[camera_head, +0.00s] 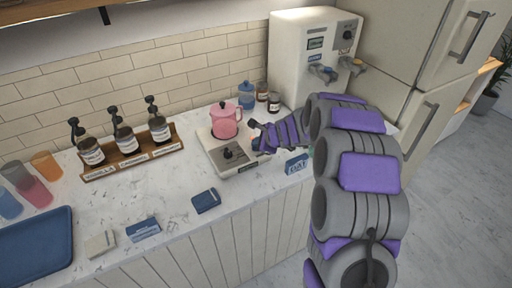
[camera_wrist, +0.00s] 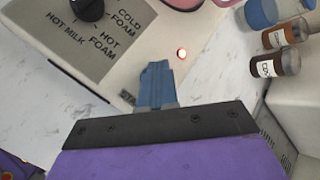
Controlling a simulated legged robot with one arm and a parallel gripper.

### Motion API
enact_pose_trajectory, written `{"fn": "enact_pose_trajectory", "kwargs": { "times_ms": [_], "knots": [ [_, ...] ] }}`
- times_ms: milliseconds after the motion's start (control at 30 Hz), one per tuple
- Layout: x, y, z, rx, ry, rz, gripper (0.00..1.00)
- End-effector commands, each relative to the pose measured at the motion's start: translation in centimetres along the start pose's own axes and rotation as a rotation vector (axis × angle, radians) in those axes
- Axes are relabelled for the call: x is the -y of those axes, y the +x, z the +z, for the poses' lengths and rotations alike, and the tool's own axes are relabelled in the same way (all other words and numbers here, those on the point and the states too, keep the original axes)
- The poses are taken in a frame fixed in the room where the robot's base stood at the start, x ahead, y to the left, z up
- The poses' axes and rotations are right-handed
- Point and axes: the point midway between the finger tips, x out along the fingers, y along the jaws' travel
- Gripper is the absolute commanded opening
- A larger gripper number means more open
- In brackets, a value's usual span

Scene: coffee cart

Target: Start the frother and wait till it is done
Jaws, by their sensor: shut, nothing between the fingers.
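The frother base (camera_head: 232,155) is a white unit on the counter with a black dial (camera_head: 229,153). A pink lidded jug (camera_head: 224,122) stands on its back part. In the wrist view the frother's panel (camera_wrist: 100,50) shows labels for hot milk, hot foam and cold foam around the dial (camera_wrist: 84,8). A small round light (camera_wrist: 182,53) glows red on the white casing. My gripper (camera_wrist: 156,72) is shut and empty, its blue fingertips at the frother's edge near the light; I cannot tell whether they touch it. The jug is mostly cut off in the wrist view.
A white coffee machine (camera_head: 302,62) stands behind my arm. Small jars (camera_head: 274,102) and a blue canister (camera_head: 246,94) stand behind the frother. A wooden rack (camera_head: 131,154) holds syrup bottles at left. A blue tray (camera_head: 36,246), cups and small boxes lie further left and in front.

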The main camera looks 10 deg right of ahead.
Motion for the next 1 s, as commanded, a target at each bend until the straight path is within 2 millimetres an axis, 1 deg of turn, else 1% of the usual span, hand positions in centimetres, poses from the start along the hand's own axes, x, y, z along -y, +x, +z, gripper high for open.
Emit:
{"fn": "enact_pose_trajectory", "kwargs": {
  "times_ms": [467,800,1000],
  "knots": [
    [-0.1,0.1,-0.1,0.000,0.000,0.001,0.00],
    [0.8,-1.1,0.8,0.001,0.002,0.000,0.00],
    [0.9,-1.2,0.9,0.000,0.000,0.000,0.00]
  ]
}}
